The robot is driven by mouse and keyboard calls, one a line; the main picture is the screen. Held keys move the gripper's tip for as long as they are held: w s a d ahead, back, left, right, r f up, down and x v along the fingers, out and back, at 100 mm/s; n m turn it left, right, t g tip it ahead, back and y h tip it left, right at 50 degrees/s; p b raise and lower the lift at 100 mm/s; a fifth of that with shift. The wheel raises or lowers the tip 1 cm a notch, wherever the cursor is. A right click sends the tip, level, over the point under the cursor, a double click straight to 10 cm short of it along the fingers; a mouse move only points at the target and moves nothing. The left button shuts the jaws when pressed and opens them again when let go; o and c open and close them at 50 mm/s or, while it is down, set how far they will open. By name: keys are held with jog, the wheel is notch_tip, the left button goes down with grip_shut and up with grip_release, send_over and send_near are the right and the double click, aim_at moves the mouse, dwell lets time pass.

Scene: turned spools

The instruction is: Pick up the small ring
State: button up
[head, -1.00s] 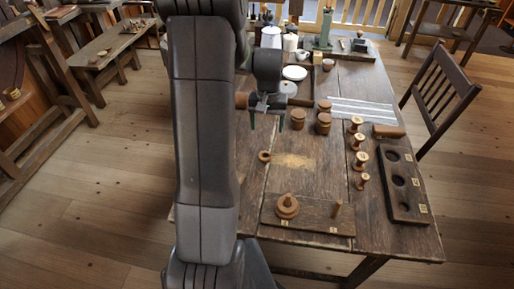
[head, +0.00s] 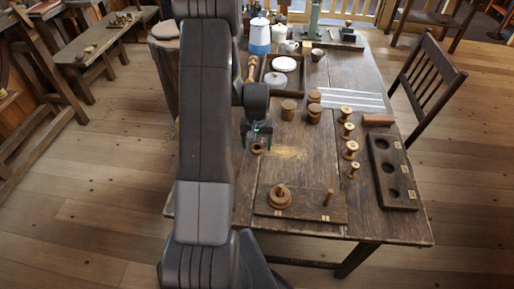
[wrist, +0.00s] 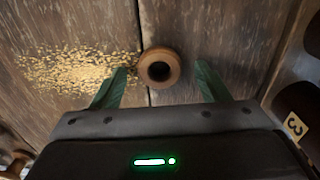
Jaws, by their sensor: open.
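The small ring (wrist: 160,68) is a brown wooden ring with a dark hole, lying on the table. In the wrist view it sits between and slightly beyond the tips of my gripper (wrist: 160,78), whose green fingers are spread wide and do not touch it. In the head view the ring (head: 257,149) shows just below my gripper (head: 258,139), partly covered by it. My gripper is open and empty, above the table. The height between the fingers and the ring is hard to tell.
A pegged board (head: 310,206) with stacked rings (head: 279,196) stands near the table's front edge. Several wooden spools (head: 350,150) and a dark board with holes (head: 393,174) are at the right. Lidded wooden pots (head: 314,113) stand behind. Pale shavings (wrist: 75,72) lie beside the ring.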

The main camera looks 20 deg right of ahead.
jog(key=shift+f, duration=0.35)
jog(key=shift+c, duration=0.2)
jog(key=c, duration=1)
jog(key=shift+r, duration=0.1)
notch_tip(320, 180, up, 10)
jog(key=shift+f+b, duration=0.1)
jog(key=shift+b, duration=0.25)
